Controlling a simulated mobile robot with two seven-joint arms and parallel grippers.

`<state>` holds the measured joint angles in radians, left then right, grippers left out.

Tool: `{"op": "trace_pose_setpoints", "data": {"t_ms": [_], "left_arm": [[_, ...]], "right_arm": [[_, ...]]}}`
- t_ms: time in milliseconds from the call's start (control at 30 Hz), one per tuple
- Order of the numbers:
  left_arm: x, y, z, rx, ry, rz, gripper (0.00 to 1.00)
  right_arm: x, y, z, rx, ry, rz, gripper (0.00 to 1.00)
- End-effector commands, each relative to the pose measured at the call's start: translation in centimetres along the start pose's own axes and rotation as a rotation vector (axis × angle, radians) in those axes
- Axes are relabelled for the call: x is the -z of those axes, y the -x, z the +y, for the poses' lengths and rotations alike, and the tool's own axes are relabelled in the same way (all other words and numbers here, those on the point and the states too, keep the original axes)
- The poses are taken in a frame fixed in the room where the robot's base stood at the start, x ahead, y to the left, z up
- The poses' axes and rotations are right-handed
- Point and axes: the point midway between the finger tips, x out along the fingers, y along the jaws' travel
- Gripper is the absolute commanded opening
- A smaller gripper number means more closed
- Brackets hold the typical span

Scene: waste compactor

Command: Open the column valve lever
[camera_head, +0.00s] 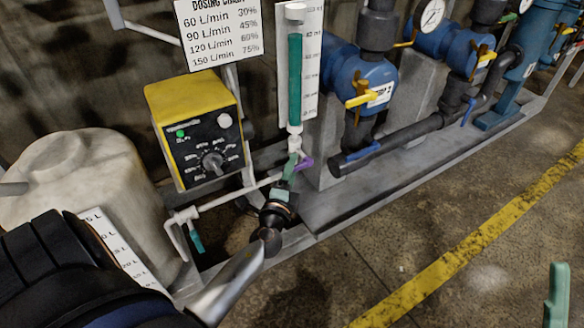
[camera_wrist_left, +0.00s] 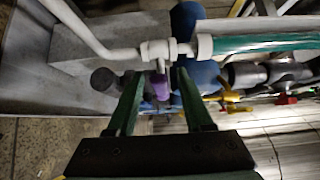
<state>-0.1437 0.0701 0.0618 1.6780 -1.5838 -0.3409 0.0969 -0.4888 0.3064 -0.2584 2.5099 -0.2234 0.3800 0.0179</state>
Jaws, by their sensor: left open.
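The column valve lever (camera_head: 303,163) is a small purple handle below the green calibration column (camera_head: 295,80). In the left wrist view the purple lever (camera_wrist_left: 161,89) hangs from a white pipe fitting (camera_wrist_left: 160,50). My left gripper (camera_head: 289,170) reaches up to the valve from below. In the left wrist view my left gripper (camera_wrist_left: 160,75) is open, with one green finger on each side of the lever. I cannot tell whether either finger touches it. A green finger of my right gripper (camera_head: 557,295) shows at the lower right; the rest is out of frame.
A yellow dosing pump box (camera_head: 195,125) and white tank (camera_head: 85,175) stand to the left. White pipe (camera_head: 240,192) runs beside my gripper, with a teal-handled valve (camera_head: 197,241). Blue pumps (camera_head: 360,75) with yellow handles stand right. The floor (camera_head: 480,230) at right is clear.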

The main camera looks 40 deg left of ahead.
Motion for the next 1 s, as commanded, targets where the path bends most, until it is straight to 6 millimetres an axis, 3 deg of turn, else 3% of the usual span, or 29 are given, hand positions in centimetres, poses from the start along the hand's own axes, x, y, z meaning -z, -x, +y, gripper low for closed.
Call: {"op": "trace_pose_setpoints", "data": {"t_ms": [67,533,1000], "left_arm": [[0.01,0.01,0.01,0.000,0.000,0.000,0.51],[0.00,0.00,0.01,0.000,0.000,0.000,0.00],[-0.01,-0.02,0.00,0.000,0.000,0.000,0.00]], "right_arm": [[0.00,0.00,0.00,0.000,0.000,0.000,0.51],[-0.02,0.00,-0.03,0.002,0.000,-0.001,0.51],[-0.02,0.00,-0.04,0.002,0.000,-0.001,0.51]]}}
